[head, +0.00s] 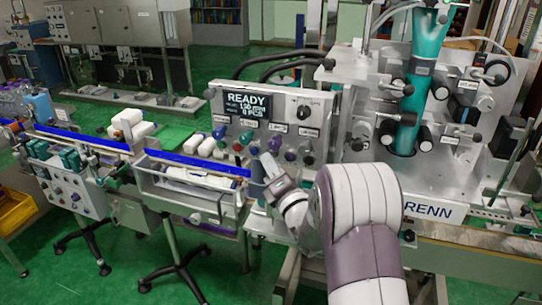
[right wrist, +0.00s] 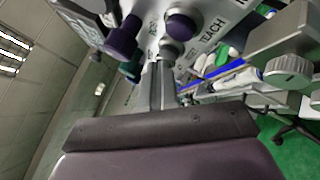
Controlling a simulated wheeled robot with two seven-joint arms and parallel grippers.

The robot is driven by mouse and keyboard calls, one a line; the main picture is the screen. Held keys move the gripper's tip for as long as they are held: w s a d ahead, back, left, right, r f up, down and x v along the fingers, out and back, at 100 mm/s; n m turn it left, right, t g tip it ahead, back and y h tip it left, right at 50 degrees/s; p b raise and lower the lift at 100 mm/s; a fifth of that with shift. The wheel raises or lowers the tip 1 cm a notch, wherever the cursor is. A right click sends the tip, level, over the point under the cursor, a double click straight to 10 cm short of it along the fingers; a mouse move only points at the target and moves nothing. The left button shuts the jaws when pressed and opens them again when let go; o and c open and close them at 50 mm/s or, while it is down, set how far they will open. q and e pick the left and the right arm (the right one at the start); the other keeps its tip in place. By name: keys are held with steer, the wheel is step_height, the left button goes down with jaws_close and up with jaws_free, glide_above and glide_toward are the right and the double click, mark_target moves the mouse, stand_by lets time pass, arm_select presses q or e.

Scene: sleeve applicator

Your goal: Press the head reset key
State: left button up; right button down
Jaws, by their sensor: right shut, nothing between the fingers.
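The control panel (head: 262,112) stands in the middle of the head view. It has a display (head: 252,105) reading READY and several coloured keys and knobs below it. Which one is the head reset key I cannot tell, as the labels in the head view are too small. My right gripper (head: 268,165) is shut and empty, in front of the panel's lower part. In the right wrist view its fingers (right wrist: 163,85) point toward a purple knob (right wrist: 181,26) beside a TEACH label. Another dark purple knob (right wrist: 123,38) is to the left. Contact cannot be judged. My left gripper is out of view.
A metal applicator with a teal column (head: 425,60) stands right of the panel. A conveyor with blue rails (head: 198,162) and white bottles (head: 207,147) runs to the left. A yellow bin (head: 15,212) is at the far left.

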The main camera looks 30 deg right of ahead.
steer(key=shift+s+a, duration=0.4)
steer(key=shift+a, duration=0.05)
steer(key=s+a+b, duration=0.1)
steer(key=s+a, duration=0.2)
steer(key=shift+s+a+b, duration=0.15)
steer(key=shift+a+b, duration=0.2)
steer(key=shift+a, duration=0.05)
stand_by(0.8)
